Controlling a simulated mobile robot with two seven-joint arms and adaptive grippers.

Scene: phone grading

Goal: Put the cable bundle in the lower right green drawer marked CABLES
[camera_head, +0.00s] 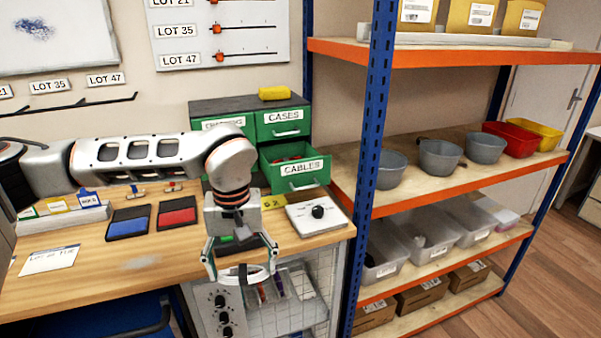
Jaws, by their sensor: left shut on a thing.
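The cable bundle (259,275) looks like a white coil with a dark band. My left gripper (242,268) is shut on it and holds it in front of the desk's front edge. The green drawer marked CABLES (302,175) is pulled open at the lower right of the green drawer cabinet (236,105). Some red and dark things show inside it. The drawer is behind the gripper, up and to the right in the picture. My left arm hides the lower left drawer. My right gripper is not in view.
The closed CASES drawer (285,131) is directly above the open drawer. A white pad with a black knob (318,211) lies on the desk (150,262) before the drawer. A blue shelf post (371,150) stands close on the right. Blue (129,222) and red (177,211) pads lie left.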

